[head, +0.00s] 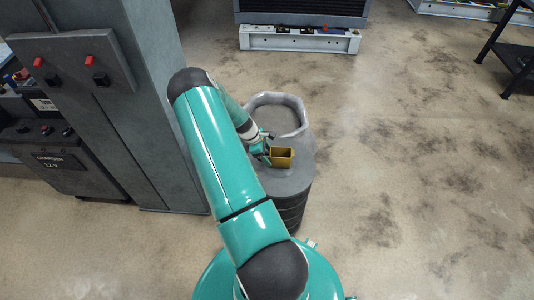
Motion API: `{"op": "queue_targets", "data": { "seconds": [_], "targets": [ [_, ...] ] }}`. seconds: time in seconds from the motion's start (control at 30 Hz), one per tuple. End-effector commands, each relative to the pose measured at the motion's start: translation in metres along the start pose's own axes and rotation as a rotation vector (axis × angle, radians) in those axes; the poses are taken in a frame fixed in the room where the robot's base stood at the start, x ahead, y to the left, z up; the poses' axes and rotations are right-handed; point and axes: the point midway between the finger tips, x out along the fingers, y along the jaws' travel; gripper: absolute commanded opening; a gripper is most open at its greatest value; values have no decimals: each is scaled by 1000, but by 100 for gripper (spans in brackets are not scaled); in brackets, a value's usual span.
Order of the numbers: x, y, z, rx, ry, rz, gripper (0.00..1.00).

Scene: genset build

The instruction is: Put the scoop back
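The scoop (281,157) is a small yellow, open-topped box shape in the head view. It is at the grey top of a dark ribbed bin (291,209), just on the near side of a round opening with a pale, crumpled rim (298,103). My gripper (265,151) is at the scoop's left side, touching it or very close. My arm and the small size hide the fingers, so I cannot tell whether they grip the scoop. I also cannot tell whether the scoop rests on the bin top or is just above it.
A grey column (160,120) and a charger unit (60,165) stand to the left. A pale steel frame (300,40) under a dark machine is at the back. A dark table (515,58) is at the upper right. The floor on the right is clear.

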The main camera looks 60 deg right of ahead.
Motion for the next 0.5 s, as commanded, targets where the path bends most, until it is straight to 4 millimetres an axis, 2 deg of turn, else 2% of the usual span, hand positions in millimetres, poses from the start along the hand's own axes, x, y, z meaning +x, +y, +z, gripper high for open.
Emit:
{"op": "queue_targets", "data": {
  "seconds": [0.37,0.5],
  "targets": [
    [-2,0,1,0,0,0,74],
    [-15,1,1,0,2,2,74]
  ]
}}
